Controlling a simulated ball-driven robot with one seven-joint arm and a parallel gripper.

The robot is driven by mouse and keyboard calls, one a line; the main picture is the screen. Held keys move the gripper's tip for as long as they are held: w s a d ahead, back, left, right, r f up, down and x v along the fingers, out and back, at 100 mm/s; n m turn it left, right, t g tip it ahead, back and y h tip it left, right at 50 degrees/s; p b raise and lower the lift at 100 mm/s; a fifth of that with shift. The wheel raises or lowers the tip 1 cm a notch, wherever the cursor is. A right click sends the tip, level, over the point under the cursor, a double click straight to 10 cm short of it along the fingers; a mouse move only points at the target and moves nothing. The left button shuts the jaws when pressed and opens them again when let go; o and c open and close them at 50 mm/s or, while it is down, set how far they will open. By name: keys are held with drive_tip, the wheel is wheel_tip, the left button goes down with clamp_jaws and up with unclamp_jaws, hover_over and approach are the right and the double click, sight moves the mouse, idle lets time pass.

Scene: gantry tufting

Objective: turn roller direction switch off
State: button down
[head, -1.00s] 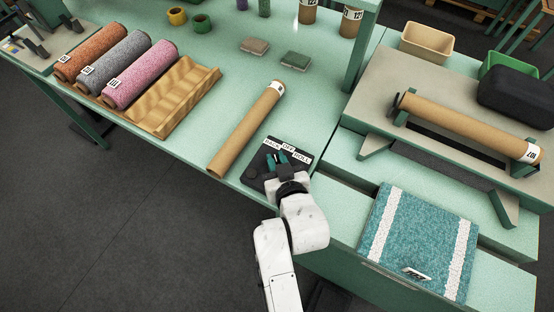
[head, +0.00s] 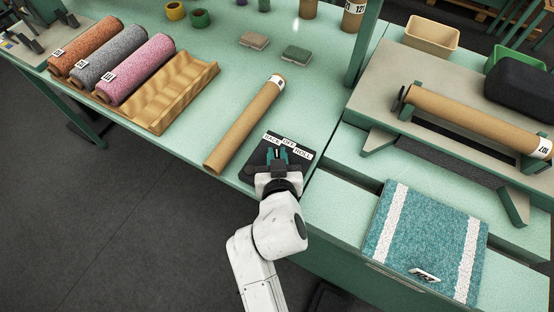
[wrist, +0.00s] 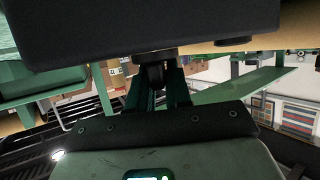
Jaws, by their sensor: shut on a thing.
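The roller direction switch (head: 300,168) is a black box near the front edge of the green table, with white labels BACK, OFF and ROLL from left to right. My gripper (head: 280,154) reaches over it from the front, its teal fingers just below the OFF label. In the wrist view the box's dark body (wrist: 140,30) fills the top. There my gripper (wrist: 158,88) is shut on a small dark switch knob (wrist: 155,72) that sticks out from the box. The fingers hide most of the knob in the head view.
A cardboard tube (head: 243,125) lies just left of the switch. A wooden cradle (head: 175,97) and rolled carpets (head: 140,68) are farther left. At right are a raised stand with a tube (head: 470,115) and a teal-and-white carpet piece (head: 425,235).

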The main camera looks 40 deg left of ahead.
drive_tip(key=m+t+h+b, duration=0.1)
drive_tip(key=b, duration=0.1)
drive_tip(key=f+m+t+h+b, duration=0.1)
drive_tip(key=b, duration=0.2)
drive_tip(key=shift+m+b, duration=0.3)
drive_tip(key=shift+b, duration=0.05)
drive_tip(key=m+h+b, duration=0.1)
drive_tip(key=h+b, duration=0.1)
drive_tip(key=m+t+h+b, duration=0.1)
drive_tip(key=m+h+b, duration=0.1)
drive_tip(key=shift+r, duration=0.35)
drive_tip(key=shift+r+m+h+b, duration=0.1)
drive_tip(key=shift+m+h+b, duration=0.2)
drive_tip(key=shift+m, duration=0.1)
drive_tip(key=c, duration=1.1)
unclamp_jaws()
drive_tip(key=shift+c, duration=0.2)
drive_tip(key=v, duration=1.1)
drive_tip(key=shift+f+b, duration=0.3)
